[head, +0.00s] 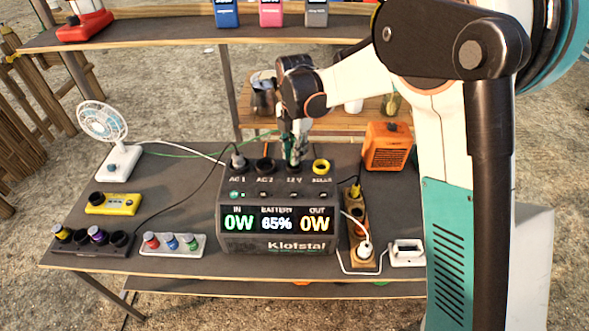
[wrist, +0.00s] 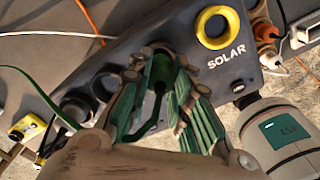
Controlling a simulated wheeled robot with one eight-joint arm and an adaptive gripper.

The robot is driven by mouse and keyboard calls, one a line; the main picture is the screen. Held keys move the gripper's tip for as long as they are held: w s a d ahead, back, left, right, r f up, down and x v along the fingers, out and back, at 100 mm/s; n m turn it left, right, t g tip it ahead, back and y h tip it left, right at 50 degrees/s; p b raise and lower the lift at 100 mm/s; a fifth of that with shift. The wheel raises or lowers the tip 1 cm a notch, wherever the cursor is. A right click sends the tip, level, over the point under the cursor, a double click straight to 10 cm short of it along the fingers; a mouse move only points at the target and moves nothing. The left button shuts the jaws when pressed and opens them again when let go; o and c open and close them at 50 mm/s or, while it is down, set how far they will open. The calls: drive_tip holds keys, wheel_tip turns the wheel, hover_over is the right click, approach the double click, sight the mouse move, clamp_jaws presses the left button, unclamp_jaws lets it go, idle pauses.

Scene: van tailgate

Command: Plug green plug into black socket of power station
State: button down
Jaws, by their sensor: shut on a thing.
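The grey power station (head: 280,221) stands on the dark table with a row of sockets on top. A black socket (head: 265,165) marked AC 2 shows empty, left of the gripper. The yellow ring of the solar socket (head: 321,166) shows right of it, and in the wrist view (wrist: 217,27). My gripper (head: 292,146) points down over the 12 V position and is shut on the green plug (wrist: 160,74). The gripper hides the 12 V socket, so I cannot tell whether the plug is inside it or just above. A green cable (head: 185,154) runs left.
A grey plug (head: 237,160) sits at AC 1. A white fan (head: 107,137) and yellow box (head: 113,204) stand left. An orange heater (head: 387,147) stands behind right, and a power strip (head: 358,240) lies right of the station. A shelf (head: 180,35) spans the back.

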drive_tip(key=shift+f+b, duration=0.5)
drive_tip(key=shift+f, duration=0.35)
drive_tip(key=c, duration=1.4)
unclamp_jaws()
wheel_tip(320, 180, up, 12)
drive_tip(key=shift+r, duration=0.1)
